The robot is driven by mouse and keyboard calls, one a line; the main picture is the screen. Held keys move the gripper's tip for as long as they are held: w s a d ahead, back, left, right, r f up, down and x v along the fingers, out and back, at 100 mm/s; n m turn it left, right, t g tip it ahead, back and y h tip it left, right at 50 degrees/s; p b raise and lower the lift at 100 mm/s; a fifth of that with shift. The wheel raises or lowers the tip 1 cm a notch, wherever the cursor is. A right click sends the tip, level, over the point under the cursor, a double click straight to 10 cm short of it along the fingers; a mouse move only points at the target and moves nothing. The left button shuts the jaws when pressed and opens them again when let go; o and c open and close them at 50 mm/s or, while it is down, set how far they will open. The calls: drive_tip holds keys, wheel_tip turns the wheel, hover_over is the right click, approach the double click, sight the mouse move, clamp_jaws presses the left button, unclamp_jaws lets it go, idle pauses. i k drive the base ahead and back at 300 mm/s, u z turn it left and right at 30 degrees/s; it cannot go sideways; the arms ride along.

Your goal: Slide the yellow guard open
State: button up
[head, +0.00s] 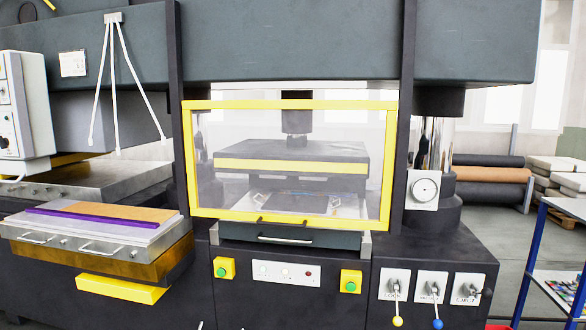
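The yellow guard (290,105) is a rectangular yellow frame around a clear panel, in the middle of the head view. It stands lowered across the front of the press opening, between two dark uprights. Two small dark pieces show on its bottom bar. Through the panel I see a dark press block with a yellow stripe (290,165) and a bed below it. My gripper is not in view.
Below the guard are a dark drawer front with a handle (285,239), green buttons in yellow boxes (350,282) and levers (431,290) at lower right. A metal tray with a purple-edged board (100,222) juts out at left. A blue-framed cart (540,250) stands at right.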

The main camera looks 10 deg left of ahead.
sight(265, 219)
drive_tip(key=k, duration=0.65)
drive_tip(key=u, duration=0.6)
drive_tip(key=i, duration=1.65)
